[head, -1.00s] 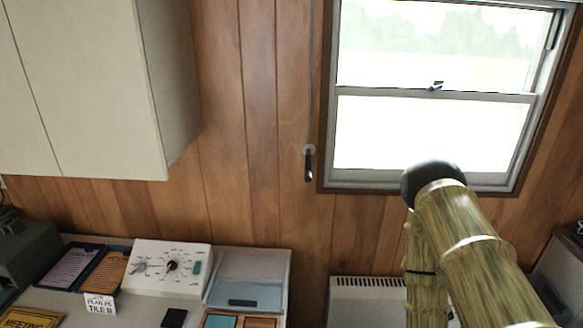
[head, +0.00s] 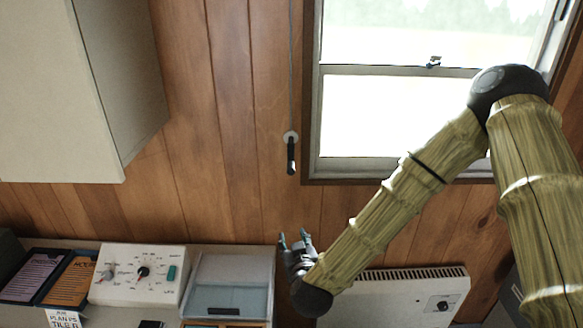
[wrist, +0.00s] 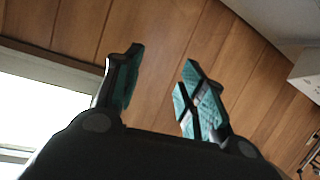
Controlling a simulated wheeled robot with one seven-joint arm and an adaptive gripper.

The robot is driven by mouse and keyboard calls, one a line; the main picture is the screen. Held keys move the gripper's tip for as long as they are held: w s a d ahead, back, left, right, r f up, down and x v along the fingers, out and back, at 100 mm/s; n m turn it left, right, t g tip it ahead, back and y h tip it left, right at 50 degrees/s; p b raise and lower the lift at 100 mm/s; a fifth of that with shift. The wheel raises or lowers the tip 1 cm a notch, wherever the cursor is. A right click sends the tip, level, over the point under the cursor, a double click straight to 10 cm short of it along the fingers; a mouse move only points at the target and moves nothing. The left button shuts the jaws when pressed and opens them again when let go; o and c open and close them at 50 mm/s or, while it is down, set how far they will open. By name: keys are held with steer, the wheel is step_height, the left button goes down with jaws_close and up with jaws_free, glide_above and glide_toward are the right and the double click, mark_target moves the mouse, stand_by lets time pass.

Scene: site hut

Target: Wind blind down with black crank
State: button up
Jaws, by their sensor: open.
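The black crank (head: 291,158) hangs from a round pale mount (head: 291,137) on the wood-panelled wall, left of the window. A thin cord or rod (head: 291,70) runs straight up from the mount. No lowered blind shows over the window glass (head: 380,117) in the head view. My gripper (head: 293,238) is below the crank, near the wall, apart from it and empty. In the wrist view my gripper (wrist: 158,88) has its two teal-padded fingers spread, with bare wood panel between them. The crank cannot be made out in the wrist view.
A white heater (head: 395,292) stands under the window, close to my arm. A counter holds a white dial box (head: 140,274), a clear-lidded case (head: 229,283) and a notice board (head: 35,274). A pale cabinet (head: 75,90) hangs at upper left. The wall around the crank is clear.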

mark_target(291, 161)
steer(key=w+r+t, duration=0.1)
steer(key=r, duration=0.4)
steer(key=w+r+t+h, duration=0.1)
steer(key=w+r, duration=0.1)
steer(key=r, duration=0.3)
steer(key=w+a+r+m+t+h, duration=0.1)
steer(key=w+r, duration=0.1)
steer(key=r, duration=0.4)
steer(key=shift+w+t, duration=0.1)
steer(key=shift+t, duration=0.3)
steer(key=shift+w+d, duration=0.1)
steer(key=shift+w, duration=0.25)
steer(key=w+p, duration=0.3)
steer(key=w, duration=0.6)
steer(key=shift+w+f, duration=0.1)
steer(key=shift+w, duration=0.25)
jaws_close()
